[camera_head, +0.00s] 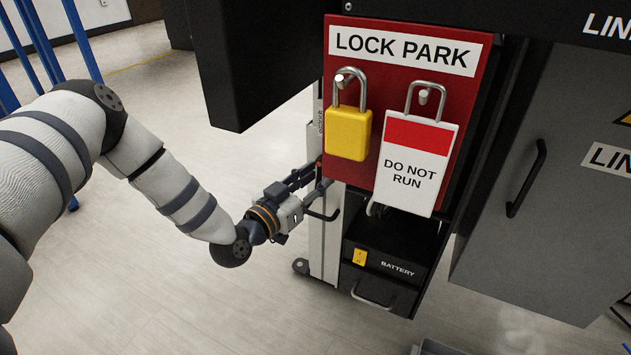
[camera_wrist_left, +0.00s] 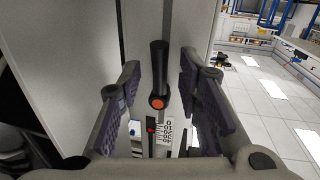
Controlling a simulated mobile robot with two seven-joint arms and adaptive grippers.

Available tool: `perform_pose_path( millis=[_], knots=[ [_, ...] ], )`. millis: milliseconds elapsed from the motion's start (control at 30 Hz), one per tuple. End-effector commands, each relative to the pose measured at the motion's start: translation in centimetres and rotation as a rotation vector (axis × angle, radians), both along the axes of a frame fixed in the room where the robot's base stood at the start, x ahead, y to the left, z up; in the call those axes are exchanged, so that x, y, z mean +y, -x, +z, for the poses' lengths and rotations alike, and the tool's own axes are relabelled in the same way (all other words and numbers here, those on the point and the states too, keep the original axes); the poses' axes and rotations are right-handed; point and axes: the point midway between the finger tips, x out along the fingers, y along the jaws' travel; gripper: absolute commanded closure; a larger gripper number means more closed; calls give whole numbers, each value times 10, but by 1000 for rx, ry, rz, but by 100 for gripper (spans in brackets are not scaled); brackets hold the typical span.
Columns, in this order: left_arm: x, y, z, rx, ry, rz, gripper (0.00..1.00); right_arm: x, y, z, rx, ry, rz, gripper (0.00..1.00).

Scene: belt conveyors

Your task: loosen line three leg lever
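The leg lever (camera_wrist_left: 158,75) is a black handle with an orange round end, standing upright along a pale leg in the left wrist view. A scale with markings (camera_wrist_left: 166,133) and a red pointer shows below it. My left gripper (camera_head: 312,184) is at the pale leg post (camera_head: 330,245), left of the red lock board, in the head view. In the left wrist view its two padded fingers stand apart, one on each side of the lever, with gaps visible. The lever cannot be made out in the head view. My right gripper is not in view.
The red LOCK PARK board (camera_head: 345,185) holds a yellow padlock (camera_head: 348,134) and a DO NOT RUN tag (camera_head: 414,170), close right of my gripper. A black battery box (camera_head: 395,250) sits below. A grey cabinet (camera_head: 555,225) stands right.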

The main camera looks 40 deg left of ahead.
Motion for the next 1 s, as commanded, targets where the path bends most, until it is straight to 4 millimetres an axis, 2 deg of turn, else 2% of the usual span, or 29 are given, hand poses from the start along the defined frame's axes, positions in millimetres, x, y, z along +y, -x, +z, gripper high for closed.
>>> perform_pose_path(
  millis=[67,200,667,1000],
  knots=[
    [0,0,0,0,0,0,70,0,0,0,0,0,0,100],
    [0,0,0,0,0,0,100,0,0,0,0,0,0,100],
    [-2,0,-1,-13,57,-1,100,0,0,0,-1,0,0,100],
    [-12,-1,0,-73,316,-3,100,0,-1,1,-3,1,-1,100]
  ],
)
